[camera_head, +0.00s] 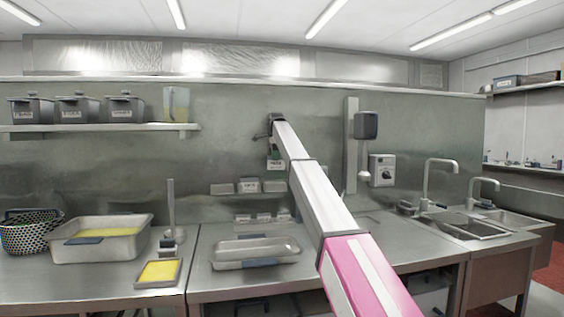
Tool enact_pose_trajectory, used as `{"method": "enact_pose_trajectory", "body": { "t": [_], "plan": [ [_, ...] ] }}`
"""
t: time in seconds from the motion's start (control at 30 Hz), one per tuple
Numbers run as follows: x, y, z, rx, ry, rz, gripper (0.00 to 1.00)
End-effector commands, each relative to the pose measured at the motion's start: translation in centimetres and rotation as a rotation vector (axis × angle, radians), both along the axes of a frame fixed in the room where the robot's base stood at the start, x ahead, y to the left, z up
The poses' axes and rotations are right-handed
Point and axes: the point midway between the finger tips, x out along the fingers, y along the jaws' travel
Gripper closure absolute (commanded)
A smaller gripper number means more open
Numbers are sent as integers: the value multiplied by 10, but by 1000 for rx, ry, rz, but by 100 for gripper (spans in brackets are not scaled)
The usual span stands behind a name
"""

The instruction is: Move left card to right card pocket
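My arm reaches up and away to the back wall. My gripper (274,142) is small and dark at its far end, in front of the wall above the shelf. A small pale card (275,164) with dark marks shows just below the gripper. I cannot tell whether the gripper holds it or it is on the wall behind. Below it is a row of grey holders with white labels, a left one (222,188), a middle one (248,185) and a right one (273,186). I cannot tell which are card pockets. The fingertips are too small to read.
A lower row of small labelled holders (264,217) stands at the back of the counter. A lidded steel tray (255,252) is in front. A pan with yellow contents (102,240) and a yellow-filled tray (158,272) are left. Sinks (462,227) are right.

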Motion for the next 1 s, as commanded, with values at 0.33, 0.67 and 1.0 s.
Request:
{"method": "enact_pose_trajectory", "body": {
  "t": [0.33, 0.67, 1.0],
  "plan": [
    [-1, -1, -26, 0, 1, 2, 100],
    [-1, -1, -53, 0, 0, 2, 100],
    [-1, -1, -58, 0, 0, 2, 100]
  ]
}}
